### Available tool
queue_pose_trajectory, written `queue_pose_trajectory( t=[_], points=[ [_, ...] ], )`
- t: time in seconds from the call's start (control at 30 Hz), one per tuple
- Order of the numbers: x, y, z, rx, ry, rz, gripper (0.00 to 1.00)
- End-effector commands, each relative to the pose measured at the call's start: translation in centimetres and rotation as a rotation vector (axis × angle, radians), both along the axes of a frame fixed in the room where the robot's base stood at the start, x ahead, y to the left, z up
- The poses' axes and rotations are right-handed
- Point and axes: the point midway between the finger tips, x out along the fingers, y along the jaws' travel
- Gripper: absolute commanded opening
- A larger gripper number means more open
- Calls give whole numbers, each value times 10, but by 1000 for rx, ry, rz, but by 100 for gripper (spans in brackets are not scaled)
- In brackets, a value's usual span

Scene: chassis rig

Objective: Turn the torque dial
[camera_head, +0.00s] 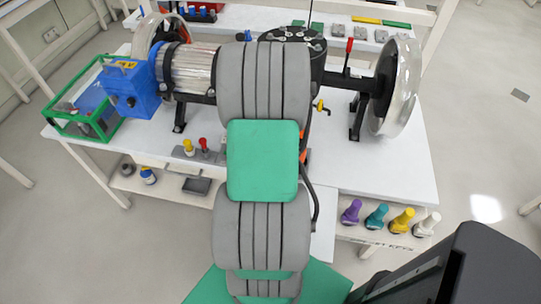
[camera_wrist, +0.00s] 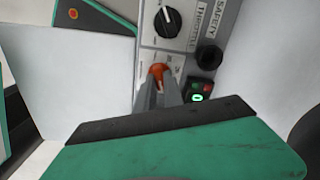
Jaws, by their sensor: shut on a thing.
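In the wrist view a grey control panel (camera_wrist: 150,50) carries a black dial (camera_wrist: 167,22) with a white pointer, beside a label that seems to read THROTTLE. Below it on the same panel is an orange dial (camera_wrist: 158,70). My gripper (camera_wrist: 159,82) has its two grey fingers on either side of the orange dial and is shut on it. The fingers hide part of the dial, and its label is too small to read, so I cannot confirm it is the torque dial. In the head view my arm hides the gripper and the panel.
A black socket (camera_wrist: 209,57) under a SAFETY label and a switch with a lit green mark (camera_wrist: 197,97) sit close right of the dial. In the head view, a motor rig with a clear wheel (camera_head: 405,85) fills the white table (camera_head: 385,165); coloured keys (camera_head: 377,215) stand on a lower shelf.

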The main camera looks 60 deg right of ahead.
Motion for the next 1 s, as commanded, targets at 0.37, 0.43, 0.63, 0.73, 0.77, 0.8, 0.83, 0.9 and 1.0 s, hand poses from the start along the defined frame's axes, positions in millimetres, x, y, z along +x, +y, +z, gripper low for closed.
queue_pose_trajectory(
  t=[0.37,0.43,0.63,0.73,0.77,0.8,0.83,0.9,1.0],
  points=[
    [0,0,0,0,0,1,22],
    [0,0,0,0,0,1,28],
    [0,0,0,0,0,1,34],
    [0,0,1,0,0,1,34],
    [0,0,2,-1,-1,1,34],
    [0,-1,5,-1,-1,1,34],
    [0,-1,9,-1,-1,1,34],
    [1,-1,21,-4,-3,1,34],
    [1,-1,42,-5,-4,1,34]
  ],
)
